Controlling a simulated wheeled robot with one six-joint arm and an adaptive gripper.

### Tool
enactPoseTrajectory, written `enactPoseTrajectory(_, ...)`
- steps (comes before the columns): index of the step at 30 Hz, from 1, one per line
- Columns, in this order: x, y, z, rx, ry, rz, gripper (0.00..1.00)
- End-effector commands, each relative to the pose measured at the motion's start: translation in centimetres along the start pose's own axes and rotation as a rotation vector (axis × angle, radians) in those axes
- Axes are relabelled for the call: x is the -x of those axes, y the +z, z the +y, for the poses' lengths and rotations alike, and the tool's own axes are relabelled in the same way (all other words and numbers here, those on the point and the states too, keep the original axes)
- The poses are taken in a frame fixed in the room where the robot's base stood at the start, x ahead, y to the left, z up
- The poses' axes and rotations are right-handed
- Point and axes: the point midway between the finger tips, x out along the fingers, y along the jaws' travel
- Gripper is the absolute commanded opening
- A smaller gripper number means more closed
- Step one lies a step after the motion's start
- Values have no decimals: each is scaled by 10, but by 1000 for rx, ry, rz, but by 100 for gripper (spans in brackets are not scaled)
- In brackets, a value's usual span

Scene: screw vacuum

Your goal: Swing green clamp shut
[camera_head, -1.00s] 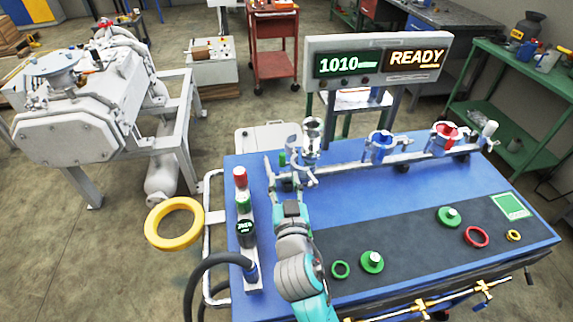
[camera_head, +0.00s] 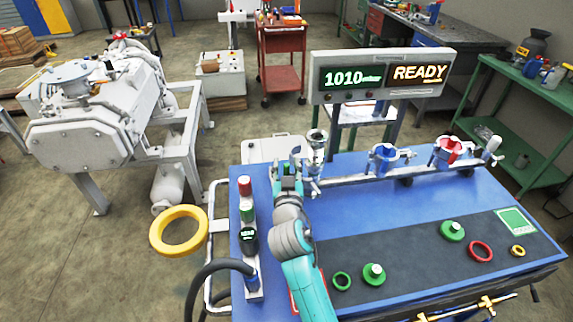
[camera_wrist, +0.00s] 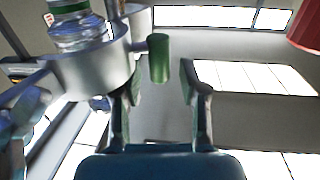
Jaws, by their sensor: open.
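The green clamp's metal ring (camera_wrist: 88,72) surrounds a fitting at the upper left of the wrist view. Its green handle (camera_wrist: 159,58) sticks out to the right of the ring. In the head view the clamp's metal fitting (camera_head: 315,150) stands at the left end of the pipe. My gripper (camera_wrist: 162,92) is open, one finger on each side of the handle's line. The handle is at or just beyond the fingertips; I cannot tell if they touch. In the head view my gripper (camera_head: 287,168) is left of the fitting, partly hidden by my wrist.
A blue clamp (camera_head: 383,157) and a red clamp (camera_head: 447,152) are farther right on the pipe. A gauge column (camera_head: 247,225) stands left of my arm. Green caps and rings lie on the dark mat (camera_head: 420,265). A display panel (camera_head: 380,75) stands behind the bench.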

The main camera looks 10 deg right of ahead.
Motion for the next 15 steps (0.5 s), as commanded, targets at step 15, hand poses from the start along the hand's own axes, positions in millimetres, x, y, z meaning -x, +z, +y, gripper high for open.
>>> enactPoseTrajectory(15, -7, 0, 0, 0, 0, 1, 16)
